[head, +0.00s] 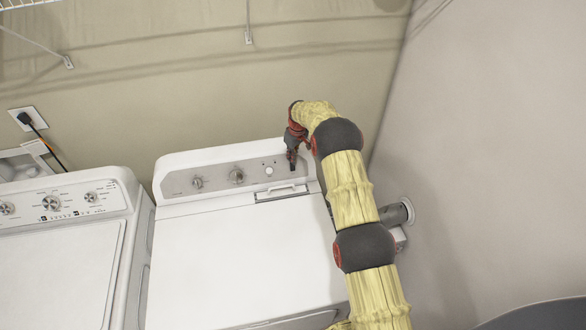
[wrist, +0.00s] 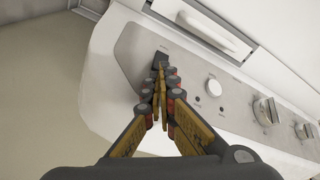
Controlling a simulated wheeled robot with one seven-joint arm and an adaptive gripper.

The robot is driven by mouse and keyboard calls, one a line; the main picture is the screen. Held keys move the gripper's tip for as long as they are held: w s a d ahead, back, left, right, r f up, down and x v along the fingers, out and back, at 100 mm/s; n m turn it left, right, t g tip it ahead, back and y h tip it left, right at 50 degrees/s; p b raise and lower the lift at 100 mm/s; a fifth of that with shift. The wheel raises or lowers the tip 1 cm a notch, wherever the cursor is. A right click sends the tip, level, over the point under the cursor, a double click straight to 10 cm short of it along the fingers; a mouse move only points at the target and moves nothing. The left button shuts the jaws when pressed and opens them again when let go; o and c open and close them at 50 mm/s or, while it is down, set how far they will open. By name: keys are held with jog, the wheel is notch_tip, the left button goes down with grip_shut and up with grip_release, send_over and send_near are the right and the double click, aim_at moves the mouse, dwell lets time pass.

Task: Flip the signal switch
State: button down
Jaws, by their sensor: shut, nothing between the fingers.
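The signal switch shows in the wrist view as a small dark rocker (wrist: 161,56) near the end of the grey control panel (wrist: 135,62). My gripper (wrist: 160,70) is shut and empty, with its fingertips right at the switch's near edge. I cannot tell whether they touch it. In the head view my gripper (head: 292,160) reaches down to the right end of the panel of the right-hand machine (head: 240,255). There it covers the area of the switch, so I cannot make out the switch's position.
On the panel beside the switch are a round white button (wrist: 214,86) and two knobs (wrist: 264,109). A slot with a white bar (wrist: 208,34) lies on the machine's top. A second white machine (head: 60,260) stands left. The wall (head: 470,150) is close on the right.

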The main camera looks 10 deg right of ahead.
jog(key=shift+r, duration=0.3)
notch_tip(320, 180, up, 6)
jog(key=shift+p, duration=0.45)
dwell(0.5)
